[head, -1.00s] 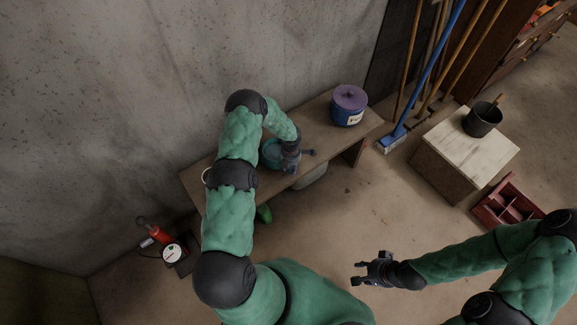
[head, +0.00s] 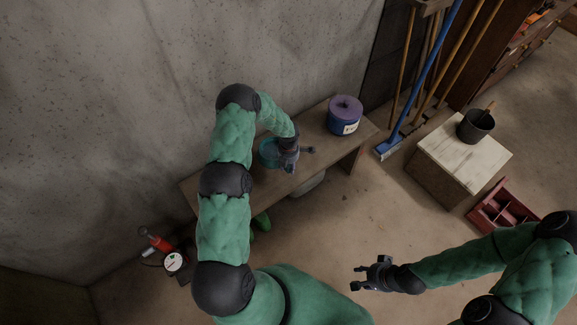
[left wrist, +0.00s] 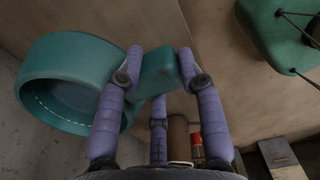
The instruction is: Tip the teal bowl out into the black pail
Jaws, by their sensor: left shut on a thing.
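The teal bowl (head: 267,149) is over the bench top in the head view, partly covered by my left gripper (head: 296,158). In the left wrist view the bowl (left wrist: 45,62) is at the left, its handle between the fingers of my left gripper (left wrist: 160,62), which is shut on it. A dashed line shows on its inside wall; its contents are not visible. I cannot tell whether the bowl touches the bench. The black pail (head: 468,131) stands upright on a wooden box at the right, with a handle sticking out. My right gripper (head: 359,278) is open and empty above the floor.
The bench (head: 318,132) runs along the concrete wall and bears a blue tub with a purple lid (head: 345,110). A blue broom (head: 392,146) and poles lean between the bench and the wooden box (head: 462,160). A red crate (head: 500,208) lies on the floor.

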